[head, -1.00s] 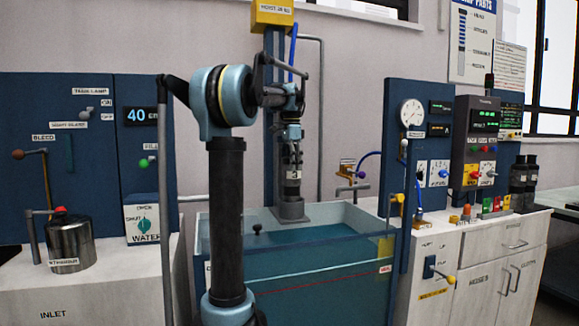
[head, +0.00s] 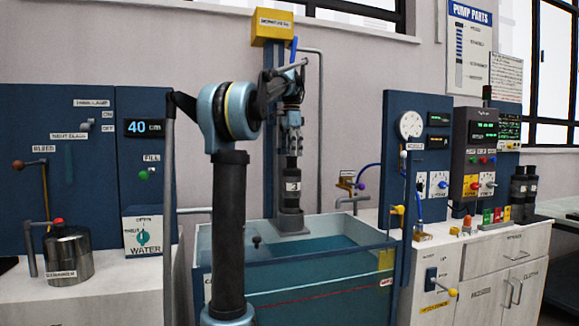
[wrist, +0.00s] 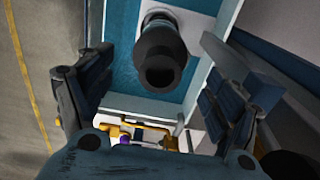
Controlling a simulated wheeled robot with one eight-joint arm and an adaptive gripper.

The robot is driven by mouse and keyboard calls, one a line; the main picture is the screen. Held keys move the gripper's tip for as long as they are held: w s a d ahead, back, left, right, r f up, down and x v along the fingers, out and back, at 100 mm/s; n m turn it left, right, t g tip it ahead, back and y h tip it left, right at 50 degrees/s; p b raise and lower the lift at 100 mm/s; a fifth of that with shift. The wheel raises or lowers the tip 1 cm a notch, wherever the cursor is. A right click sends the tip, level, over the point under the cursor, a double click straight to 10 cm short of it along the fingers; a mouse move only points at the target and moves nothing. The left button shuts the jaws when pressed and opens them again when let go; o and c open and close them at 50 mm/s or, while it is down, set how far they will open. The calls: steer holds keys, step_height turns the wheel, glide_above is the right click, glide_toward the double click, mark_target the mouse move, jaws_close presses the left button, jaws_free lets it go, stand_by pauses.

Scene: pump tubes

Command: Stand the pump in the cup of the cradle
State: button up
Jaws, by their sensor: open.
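The pump (head: 292,180) is a dark cylinder with a pale label band. In the head view it stands upright, its lower end in the grey cup (head: 292,220) of the cradle at the back of the water tank. How deep it sits inside the cup is hidden by the cup wall. My gripper (head: 291,143) is just above the pump's top, pointing down. The wrist view shows the pump's dark round top end (wrist: 160,72) between the two spread fingers, with clear gaps on both sides. The gripper (wrist: 158,92) is open and holds nothing.
The glass-walled tank (head: 310,275) holds blue water below the cradle. A blue post (head: 268,130) with a yellow box (head: 273,27) rises behind the pump. A control panel (head: 430,150) stands right, and a steel pot (head: 68,255) stands left.

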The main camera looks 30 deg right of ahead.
steer(key=shift+r, duration=1.2)
